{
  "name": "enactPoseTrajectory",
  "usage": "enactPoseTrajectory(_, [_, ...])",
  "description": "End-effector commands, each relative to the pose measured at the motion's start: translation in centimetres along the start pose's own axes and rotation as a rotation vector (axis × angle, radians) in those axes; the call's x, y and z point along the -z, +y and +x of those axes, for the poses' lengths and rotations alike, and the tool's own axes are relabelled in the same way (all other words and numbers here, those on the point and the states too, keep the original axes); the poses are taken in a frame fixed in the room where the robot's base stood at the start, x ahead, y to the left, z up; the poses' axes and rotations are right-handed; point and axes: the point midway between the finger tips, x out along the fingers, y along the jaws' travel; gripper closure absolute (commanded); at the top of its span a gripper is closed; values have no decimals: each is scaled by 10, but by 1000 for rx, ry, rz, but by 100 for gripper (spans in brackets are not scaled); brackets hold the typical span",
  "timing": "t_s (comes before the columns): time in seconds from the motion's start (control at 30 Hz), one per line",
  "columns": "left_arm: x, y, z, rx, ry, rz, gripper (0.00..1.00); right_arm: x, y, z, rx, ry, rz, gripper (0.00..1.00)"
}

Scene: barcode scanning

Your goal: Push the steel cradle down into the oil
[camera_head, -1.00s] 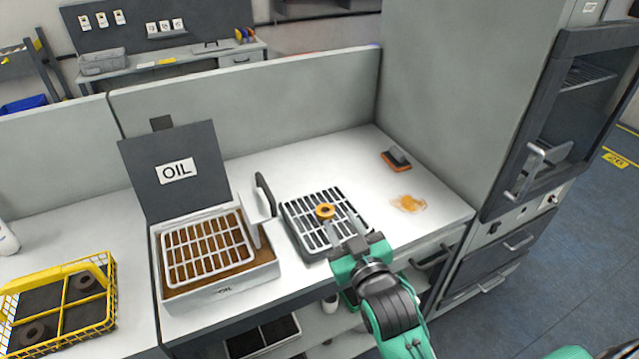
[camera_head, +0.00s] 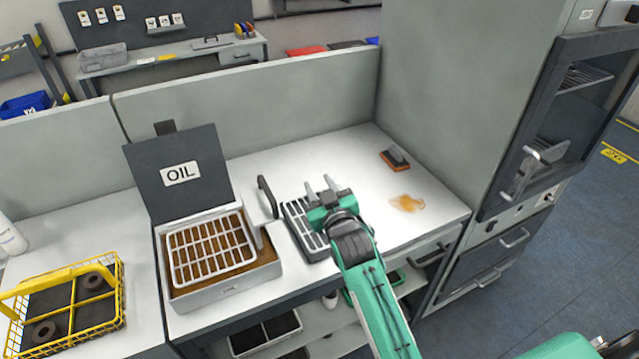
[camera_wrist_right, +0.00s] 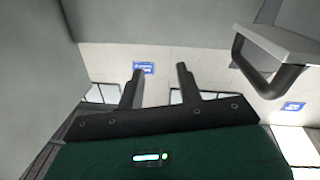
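The steel cradle (camera_head: 212,250) is a pale wire grid at the top of the grey oil box (camera_head: 222,293), with brown oil showing through and around it. Its dark handle (camera_head: 267,196) stands up at the box's right side; a grey handle (camera_wrist_right: 268,70) also shows at upper right in the right wrist view. The hinged lid marked OIL (camera_head: 177,178) stands open behind. My right gripper (camera_head: 319,184) is open and empty, right of the handle and apart from it, above the dark rack; its two fingers (camera_wrist_right: 160,75) are spread. My left gripper is not in view.
The slotted rack (camera_head: 300,228) lies under my right gripper and is partly hidden. A yellow wire basket (camera_head: 68,305) with dark rings stands at left. A brush (camera_head: 395,159) and an orange stain (camera_head: 407,203) are at right. A partition (camera_head: 250,105) closes the back.

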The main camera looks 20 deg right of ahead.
Motion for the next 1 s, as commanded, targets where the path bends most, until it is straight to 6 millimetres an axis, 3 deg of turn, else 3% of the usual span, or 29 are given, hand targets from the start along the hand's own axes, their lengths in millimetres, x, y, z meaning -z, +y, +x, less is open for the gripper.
enactPoseTrajectory(0.3, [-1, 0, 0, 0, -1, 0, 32, 0, 0, 2, 0, 0, 0, 66])
enactPoseTrajectory(0.5, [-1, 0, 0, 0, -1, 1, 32, 0, 0, 2, 0, 0, 0, 100])
enactPoseTrajectory(1.0, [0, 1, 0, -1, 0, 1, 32, 0, 0, 2, 0, 0, -1, 100])
